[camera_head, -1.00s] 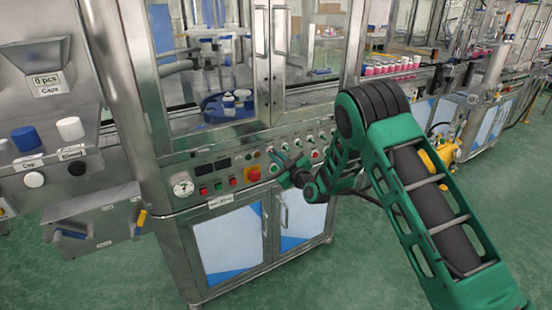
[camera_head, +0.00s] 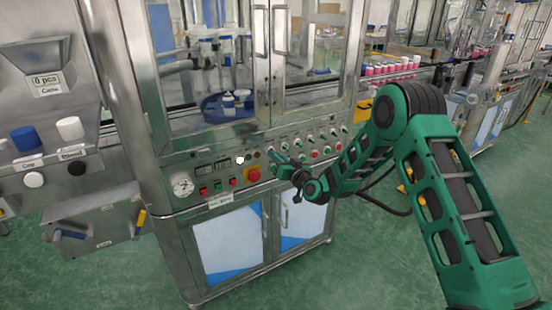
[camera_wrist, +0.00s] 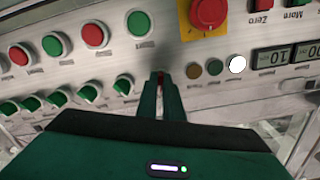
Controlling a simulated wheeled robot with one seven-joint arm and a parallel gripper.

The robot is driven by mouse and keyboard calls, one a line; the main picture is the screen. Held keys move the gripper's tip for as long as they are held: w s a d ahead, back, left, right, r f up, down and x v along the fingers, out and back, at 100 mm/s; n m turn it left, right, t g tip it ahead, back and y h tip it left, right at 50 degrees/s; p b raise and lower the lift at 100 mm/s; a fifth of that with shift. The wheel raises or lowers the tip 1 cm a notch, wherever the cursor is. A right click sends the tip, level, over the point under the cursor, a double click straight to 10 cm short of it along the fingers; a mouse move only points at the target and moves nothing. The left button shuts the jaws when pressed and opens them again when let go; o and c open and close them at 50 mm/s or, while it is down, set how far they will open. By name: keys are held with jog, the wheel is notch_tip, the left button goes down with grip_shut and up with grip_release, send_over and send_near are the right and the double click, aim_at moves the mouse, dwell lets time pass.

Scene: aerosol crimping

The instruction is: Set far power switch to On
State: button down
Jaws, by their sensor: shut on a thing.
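The steel machine's control panel (camera_head: 215,172) runs across its front, below the glass doors. My gripper (camera_head: 273,154) is at the panel, right of the red emergency knob on a yellow plate (camera_head: 253,174). In the wrist view, which shows the panel upside down, my fingertips (camera_wrist: 160,78) are close together on a small control at the end of the row of green rotary switches (camera_wrist: 124,84). The fingers mostly hide this control, probably the power switch; its knob position cannot be read. A white lamp (camera_wrist: 237,64) is lit beside two dark ones, and the displays (camera_wrist: 273,57) show digits.
Red and green buttons (camera_wrist: 95,35) sit close to my fingers, with the emergency knob (camera_wrist: 208,12) on the other side. A pressure gauge (camera_head: 182,185) is further left. Cabinet doors with handles (camera_head: 266,215) lie below.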

jog(key=shift+w+d+m, duration=0.15)
jog(key=shift+d+m, duration=0.15)
jog(key=shift+m, duration=0.8)
jog(key=c, duration=2)
grip_release()
jog(key=shift+o, duration=0.5)
jog(key=shift+a, duration=0.1)
jog(key=v, duration=1)
jog(key=shift+d, duration=0.25)
jog(key=shift+s, duration=0.25)
